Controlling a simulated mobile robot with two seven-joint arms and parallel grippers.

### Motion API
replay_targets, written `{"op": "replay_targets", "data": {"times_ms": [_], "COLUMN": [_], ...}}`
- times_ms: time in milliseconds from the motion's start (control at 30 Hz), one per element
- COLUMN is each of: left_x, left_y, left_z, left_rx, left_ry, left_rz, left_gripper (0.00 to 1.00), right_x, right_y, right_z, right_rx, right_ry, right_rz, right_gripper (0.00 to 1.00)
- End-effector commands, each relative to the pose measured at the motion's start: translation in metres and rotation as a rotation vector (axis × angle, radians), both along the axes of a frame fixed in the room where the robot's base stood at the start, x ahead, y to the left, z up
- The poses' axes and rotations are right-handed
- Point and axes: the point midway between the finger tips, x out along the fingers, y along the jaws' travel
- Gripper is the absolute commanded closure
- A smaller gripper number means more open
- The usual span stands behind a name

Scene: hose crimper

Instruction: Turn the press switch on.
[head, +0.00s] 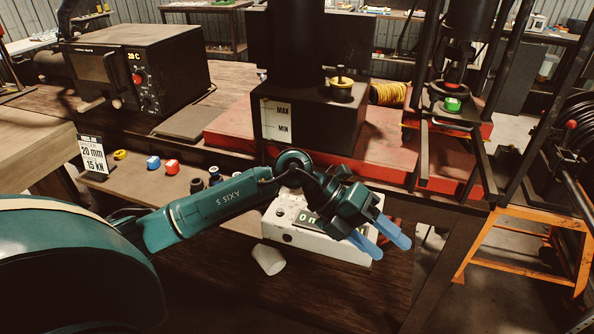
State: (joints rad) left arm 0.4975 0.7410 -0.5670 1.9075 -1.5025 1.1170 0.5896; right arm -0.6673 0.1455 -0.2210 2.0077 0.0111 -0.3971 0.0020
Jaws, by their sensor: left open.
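A white control box (275,231) sits near the front edge of the wooden bench, at lower centre. Its small dark display shows green characters, partly covered by my arm. A small dark round part sits on its left front. Which part is the press switch I cannot tell. My left gripper (392,249) is open and empty, its two blue fingers pointing down and right over the right end of the box. The gripper and wrist hide much of the box's top. Whether the fingers touch it I cannot tell. My right gripper is not in view.
A black tank (345,128) marked MAX and MIN stands on a red base (231,130) behind. A black oven (180,66) is at left, and a press with a green part (452,104) at right. A white cup-like object (268,259) is below.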

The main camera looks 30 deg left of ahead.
Motion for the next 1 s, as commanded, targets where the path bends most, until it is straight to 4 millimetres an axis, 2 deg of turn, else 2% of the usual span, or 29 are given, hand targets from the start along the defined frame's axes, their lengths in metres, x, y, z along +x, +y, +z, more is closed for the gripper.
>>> {"op": "replay_targets", "data": {"times_ms": [33, 100, 200, 300, 400, 500, 633, 1000], "left_x": [0.018, 0.038, 0.061, 0.071, 0.074, 0.075, 0.080, 0.108], "left_y": [0.032, 0.081, 0.149, 0.199, 0.228, 0.238, 0.239, 0.245], "left_z": [0.005, 0.010, 0.031, 0.056, 0.072, 0.075, 0.062, -0.008], "left_rx": [0.186, 0.431, 0.714, 0.899, 0.994, 1.028, 1.028, 1.026], "left_ry": [-0.049, -0.083, -0.105, -0.105, -0.101, -0.096, -0.091, -0.092], "left_rz": [0.016, 0.072, 0.198, 0.325, 0.406, 0.437, 0.436, 0.433], "left_gripper": [0.44, 0.44, 0.44, 0.44, 0.44, 0.44, 0.44, 0.44], "right_x": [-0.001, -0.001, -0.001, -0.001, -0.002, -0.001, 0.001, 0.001], "right_y": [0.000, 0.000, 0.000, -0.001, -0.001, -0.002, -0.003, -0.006], "right_z": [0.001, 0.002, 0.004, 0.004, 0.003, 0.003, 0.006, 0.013], "right_rx": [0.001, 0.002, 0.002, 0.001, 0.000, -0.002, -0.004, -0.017], "right_ry": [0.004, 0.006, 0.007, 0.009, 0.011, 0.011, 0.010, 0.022], "right_rz": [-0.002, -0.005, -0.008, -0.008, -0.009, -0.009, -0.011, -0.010], "right_gripper": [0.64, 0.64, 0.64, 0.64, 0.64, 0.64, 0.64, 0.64]}}
